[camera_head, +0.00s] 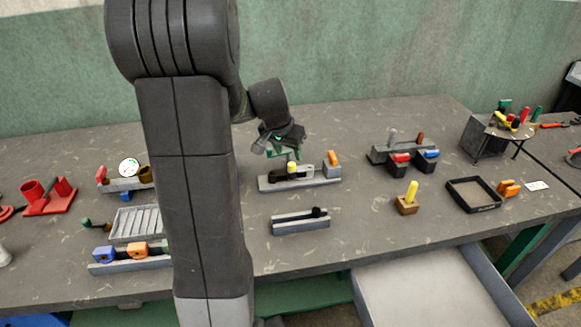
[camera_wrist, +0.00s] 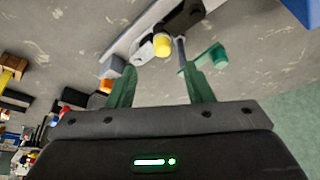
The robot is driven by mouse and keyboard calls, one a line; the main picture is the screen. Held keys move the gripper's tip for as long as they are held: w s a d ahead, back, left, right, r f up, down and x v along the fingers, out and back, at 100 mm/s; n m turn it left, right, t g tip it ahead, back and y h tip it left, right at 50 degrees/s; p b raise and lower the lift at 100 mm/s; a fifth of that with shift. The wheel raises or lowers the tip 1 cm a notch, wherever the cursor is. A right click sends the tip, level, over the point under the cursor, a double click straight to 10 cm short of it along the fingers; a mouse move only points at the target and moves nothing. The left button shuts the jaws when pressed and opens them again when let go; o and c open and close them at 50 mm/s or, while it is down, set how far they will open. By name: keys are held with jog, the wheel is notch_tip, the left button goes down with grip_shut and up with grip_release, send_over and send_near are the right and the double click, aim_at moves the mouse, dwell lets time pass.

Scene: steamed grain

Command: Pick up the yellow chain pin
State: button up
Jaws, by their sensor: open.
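A short yellow pin (camera_head: 291,167) stands on a grey fixture (camera_head: 325,181) near the middle of the bench. The wrist view shows it as a yellow cylinder (camera_wrist: 161,46), just beyond the fingertips and between them sideways. My gripper (camera_head: 284,152) is just above the fixture, close to the pin. In the wrist view its green fingers (camera_wrist: 160,73) are apart, with nothing held between them. Another yellow peg (camera_head: 411,190) stands upright in a small wooden block (camera_head: 407,206) to the right. In the head view the fingertips are partly hidden by the wrist.
A grey rail with a black knob (camera_head: 300,222) lies in front. A fixture with red and blue parts (camera_head: 403,157) and a black tray (camera_head: 474,195) are to the right.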

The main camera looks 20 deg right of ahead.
aim_at(291, 164)
jog(key=shift+p+x, duration=0.5)
jog(key=shift+x, duration=2.8)
jog(key=shift+a, duration=0.1)
grip_shut()
notch_tip(291, 164, up, 10)
